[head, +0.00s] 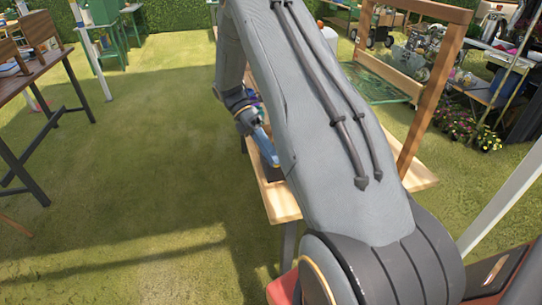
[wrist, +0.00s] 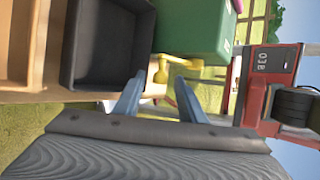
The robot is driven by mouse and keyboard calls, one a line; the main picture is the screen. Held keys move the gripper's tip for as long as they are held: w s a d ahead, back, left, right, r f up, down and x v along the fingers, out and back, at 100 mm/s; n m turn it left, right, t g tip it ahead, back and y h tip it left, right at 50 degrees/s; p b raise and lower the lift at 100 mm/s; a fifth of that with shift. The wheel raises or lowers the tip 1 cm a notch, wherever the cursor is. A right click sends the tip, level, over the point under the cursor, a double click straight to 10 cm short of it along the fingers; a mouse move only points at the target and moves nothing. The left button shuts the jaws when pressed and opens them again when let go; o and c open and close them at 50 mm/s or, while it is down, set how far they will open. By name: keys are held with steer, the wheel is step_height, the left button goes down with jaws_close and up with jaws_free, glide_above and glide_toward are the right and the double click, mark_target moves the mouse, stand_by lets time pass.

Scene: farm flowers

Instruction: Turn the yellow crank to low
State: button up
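The yellow crank (wrist: 162,70) shows in the wrist view, at the lower left of a green box (wrist: 192,28). It has a thin bar with a rounded knob at its end. My gripper (wrist: 159,78) has its two blue fingers apart, and the crank's lower part appears in the gap between the fingertips. I cannot tell whether either finger touches it. In the head view my gripper (head: 265,148) is small beside the wooden table (head: 282,203), and my own arm hides the crank. No low mark is readable.
A dark grey tray (wrist: 103,45) stands left of the crank in the wrist view. A red device (wrist: 272,65) is at the right. In the head view a wooden frame (head: 432,95) rises from the table. Open grass (head: 140,150) lies left of the table.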

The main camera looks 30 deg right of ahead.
steer(key=b+v, duration=0.2)
steer(key=v, duration=0.5)
steer(key=shift+w+r+b, duration=0.25)
steer(key=shift+w+b, duration=0.1)
